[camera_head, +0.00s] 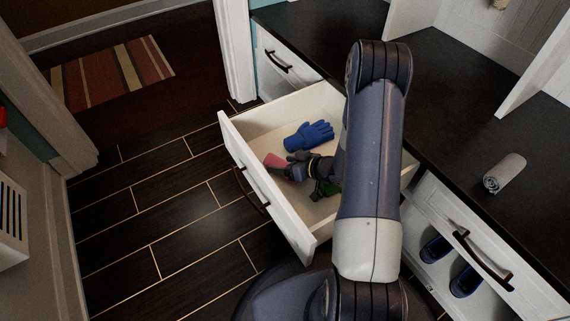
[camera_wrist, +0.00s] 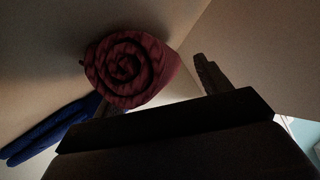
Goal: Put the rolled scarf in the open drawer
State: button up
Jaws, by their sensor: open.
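A dark red rolled scarf (camera_wrist: 125,68) shows its spiral end in the wrist view. In the head view it is a pinkish roll (camera_head: 276,161) inside the open white drawer (camera_head: 240,150), near its front panel. My gripper (camera_head: 287,170) is down in the drawer right beside the scarf, with its jaws open. In the wrist view one finger stands clear to the right of the scarf; the other is mostly hidden at the scarf's lower edge. I cannot tell whether the scarf touches the drawer floor or a finger.
A blue glove (camera_head: 309,135) lies in the drawer behind the scarf. A green item (camera_head: 328,188) is partly hidden by my wrist. A grey roll (camera_head: 504,173) lies on the dark counter (camera_head: 450,120). Blue shoes (camera_head: 435,249) sit in a white compartment below.

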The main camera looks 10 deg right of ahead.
aim_at(286, 164)
jog(key=p+v, duration=0.2)
jog(key=v, duration=0.4)
jog(key=shift+d+r+p, duration=0.1)
jog(key=shift+r+p, duration=0.15)
jog(key=shift+p, duration=0.1)
jog(key=shift+s+d+r, duration=0.2)
jog(key=shift+s+d, duration=0.2)
jog(key=shift+s, duration=0.1)
dwell(0.5)
